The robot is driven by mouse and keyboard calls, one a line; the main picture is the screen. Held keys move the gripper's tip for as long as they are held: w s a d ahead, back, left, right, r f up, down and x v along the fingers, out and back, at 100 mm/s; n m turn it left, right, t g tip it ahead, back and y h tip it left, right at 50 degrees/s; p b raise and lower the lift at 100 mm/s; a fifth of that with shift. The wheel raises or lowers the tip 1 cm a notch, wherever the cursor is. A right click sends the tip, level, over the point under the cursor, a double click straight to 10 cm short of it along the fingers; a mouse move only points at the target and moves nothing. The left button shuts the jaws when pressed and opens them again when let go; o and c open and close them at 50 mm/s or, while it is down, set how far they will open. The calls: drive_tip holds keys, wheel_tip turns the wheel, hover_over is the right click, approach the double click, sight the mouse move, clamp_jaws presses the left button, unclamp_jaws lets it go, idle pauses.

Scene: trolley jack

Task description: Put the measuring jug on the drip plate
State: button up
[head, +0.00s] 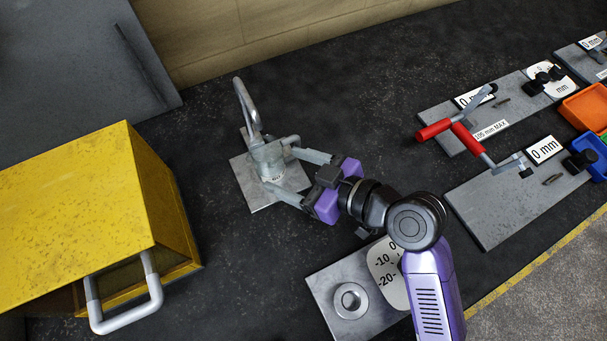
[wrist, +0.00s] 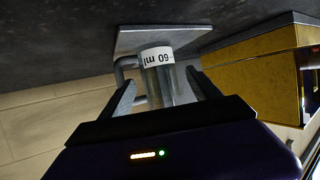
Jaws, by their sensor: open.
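The measuring jug (head: 268,162) is a grey metallic cylinder standing upright on a square grey plate (head: 262,203), which looks like the drip plate. A white label reading 60 ml shows on the jug in the wrist view (wrist: 157,58), where the picture is upside down. A bent grey pipe (head: 243,100) rises at the jug's far side. My gripper (head: 300,177) is open, with its fingers reaching toward the jug from the right. In the wrist view the fingers lie to either side of the jug, with gaps visible. I cannot tell whether the fingertips reach past it.
A large yellow box (head: 75,210) with a grey handle stands at left. A plate with a metal ring (head: 350,300) lies below my arm. Red-handled clamps (head: 434,129) on plates and an orange bin (head: 587,107) are at right.

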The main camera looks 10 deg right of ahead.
drive_tip(key=shift+v, duration=1.8)
drive_tip(key=shift+s, duration=0.1)
